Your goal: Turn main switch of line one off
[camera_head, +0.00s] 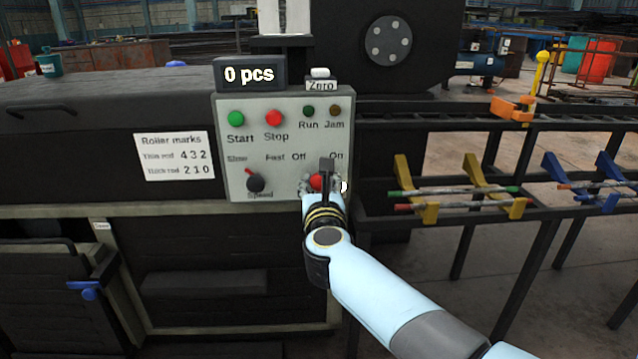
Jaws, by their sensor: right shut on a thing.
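The main switch (316,182) is a red knob low on the right of the grey control panel (283,103), under the labels Off and On. My right gripper (322,180) is in front of the panel and shut on the red knob. Its fingers and wrist hide most of the knob, so I cannot tell which label the knob points to. My left gripper is not in view.
The panel also has a green Start button (236,118), a red Stop button (274,118) and a black Speed knob (256,182). A counter (250,74) above reads 0 pcs. A rack with yellow holders (402,178) and rods stands right of the arm.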

